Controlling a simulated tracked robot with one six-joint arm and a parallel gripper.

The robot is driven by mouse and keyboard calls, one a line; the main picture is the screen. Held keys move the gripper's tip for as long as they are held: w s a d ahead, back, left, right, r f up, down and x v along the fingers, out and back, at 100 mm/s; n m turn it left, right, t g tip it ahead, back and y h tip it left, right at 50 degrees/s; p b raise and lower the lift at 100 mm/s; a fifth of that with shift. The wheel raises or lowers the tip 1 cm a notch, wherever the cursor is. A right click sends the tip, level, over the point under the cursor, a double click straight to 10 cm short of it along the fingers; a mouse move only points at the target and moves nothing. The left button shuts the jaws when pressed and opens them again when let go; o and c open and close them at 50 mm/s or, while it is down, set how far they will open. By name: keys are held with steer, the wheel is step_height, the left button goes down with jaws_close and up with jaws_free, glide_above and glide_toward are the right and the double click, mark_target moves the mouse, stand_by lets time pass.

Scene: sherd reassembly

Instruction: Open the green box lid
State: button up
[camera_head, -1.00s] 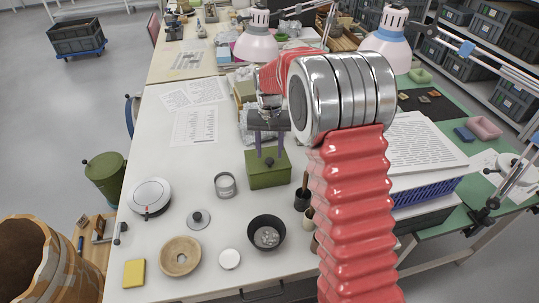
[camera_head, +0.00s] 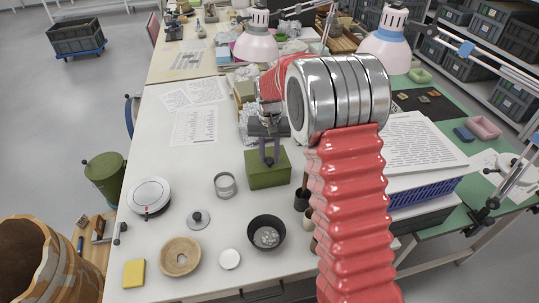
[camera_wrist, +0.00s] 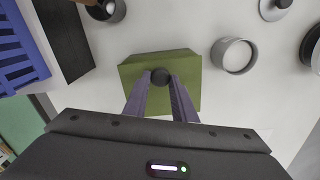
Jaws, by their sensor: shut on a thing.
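The green box (camera_head: 262,175) stands on the white table, its lid in place. The black knob (camera_wrist: 160,76) on top of its lid shows in the wrist view. My gripper (camera_head: 270,160) is above the box, pointing down, with its two purple-grey fingers at the lid. In the wrist view my gripper (camera_wrist: 161,82) is shut on the knob, one finger on each side of it. In the head view the fingers mostly hide the knob. I see no gap between lid and box.
A metal ring-shaped tin (camera_head: 225,185) stands just left of the box. A dark bowl (camera_head: 266,246) is in front of it. Dark cups (camera_head: 302,199) stand to the right, close to my arm. Paper sheets (camera_head: 195,126) lie at the back left.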

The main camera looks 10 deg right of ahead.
jaws_close()
steer(key=w, duration=1.1)
stand_by(0.3)
steer(key=shift+r, duration=0.1)
steer(key=o, duration=0.6)
jaws_free()
steer(key=shift+w, duration=0.1)
steer(key=shift+c, duration=0.2)
steer(key=shift+o, duration=1.3)
